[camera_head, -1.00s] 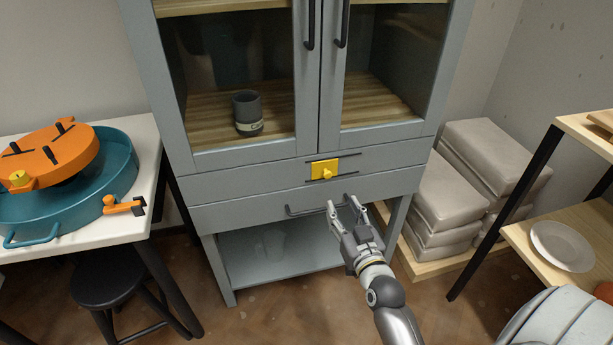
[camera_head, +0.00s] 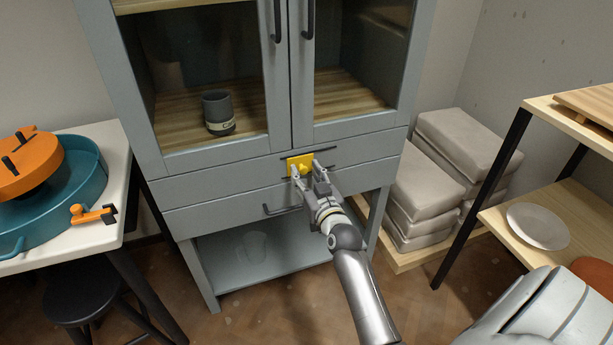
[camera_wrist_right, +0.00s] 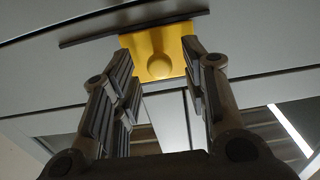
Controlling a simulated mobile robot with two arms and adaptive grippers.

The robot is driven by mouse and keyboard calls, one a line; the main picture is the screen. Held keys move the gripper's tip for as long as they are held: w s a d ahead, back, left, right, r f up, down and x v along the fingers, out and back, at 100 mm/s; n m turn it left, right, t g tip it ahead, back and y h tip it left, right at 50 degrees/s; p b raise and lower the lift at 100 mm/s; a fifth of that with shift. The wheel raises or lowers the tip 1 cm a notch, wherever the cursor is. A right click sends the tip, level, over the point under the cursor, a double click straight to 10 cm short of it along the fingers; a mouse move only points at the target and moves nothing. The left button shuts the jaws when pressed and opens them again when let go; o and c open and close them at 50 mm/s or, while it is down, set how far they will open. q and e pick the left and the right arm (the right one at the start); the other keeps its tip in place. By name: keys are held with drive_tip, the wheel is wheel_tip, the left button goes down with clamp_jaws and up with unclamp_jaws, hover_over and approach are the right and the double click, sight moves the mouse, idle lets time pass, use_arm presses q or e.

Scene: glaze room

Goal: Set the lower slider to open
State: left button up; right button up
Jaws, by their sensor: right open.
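The yellow slider (camera_head: 299,164) with a round knob sits on a dark horizontal rail on the upper drawer front of the grey cabinet. In the right wrist view the slider (camera_wrist_right: 158,50) shows ahead, its knob between the two fingers in the picture. My right gripper (camera_head: 308,172) is open, its fingertips at the slider; the right wrist view also shows the open fingers (camera_wrist_right: 158,78). I cannot tell whether they touch the knob. No second slider shows. My left gripper is not in view.
Below the slider is a drawer with a dark handle (camera_head: 283,210). A dark mug (camera_head: 217,112) stands behind the cabinet's glass. A table with a teal basin (camera_head: 92,190) is at left. Stacked grey bags (camera_head: 425,185) and a wooden shelf with a plate (camera_head: 538,226) are at right.

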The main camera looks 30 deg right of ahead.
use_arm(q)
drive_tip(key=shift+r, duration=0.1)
use_arm(e)
drive_tip(key=shift+w, duration=0.15)
clamp_jaws()
drive_tip(key=shift+d, duration=0.1)
drive_tip(key=d, duration=0.2)
drive_tip(key=s+d, duration=0.1)
drive_tip(key=d, duration=0.2)
drive_tip(key=shift+s+d, duration=0.2)
drive_tip(key=shift+d, duration=0.05)
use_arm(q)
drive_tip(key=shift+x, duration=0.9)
use_arm(e)
drive_tip(key=shift+s+d+r, duration=0.1)
drive_tip(key=shift+d, duration=0.45)
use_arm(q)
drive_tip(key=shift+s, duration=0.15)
